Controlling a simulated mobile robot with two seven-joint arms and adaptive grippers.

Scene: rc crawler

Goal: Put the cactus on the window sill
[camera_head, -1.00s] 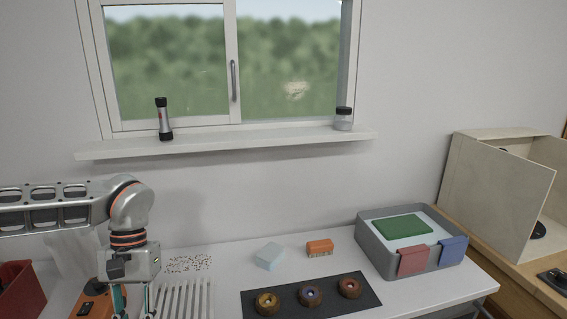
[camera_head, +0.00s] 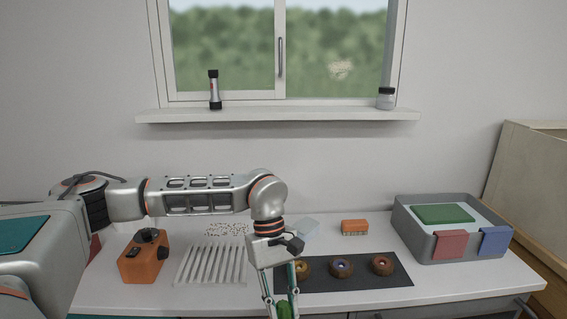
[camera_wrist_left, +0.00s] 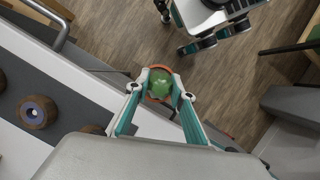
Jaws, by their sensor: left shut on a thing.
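The cactus is a green round plant in an orange pot. In the head view its green top (camera_head: 284,309) shows at the bottom edge, between the fingers of my left gripper (camera_head: 283,300). In the left wrist view the cactus (camera_wrist_left: 159,82) is between the two fingertips of my left gripper (camera_wrist_left: 160,88), which is shut on it, near the table's front edge. The window sill (camera_head: 300,115) is a white ledge under the window, above and behind the gripper. My right gripper is not in view in the head view.
On the sill stand a flashlight (camera_head: 214,90) at left and a small jar (camera_head: 386,98) at right, with clear room between. The table holds an orange box (camera_head: 144,258), a white rack (camera_head: 212,262), a dark mat (camera_head: 345,284) with round brown pieces, and a grey bin (camera_head: 404,228).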

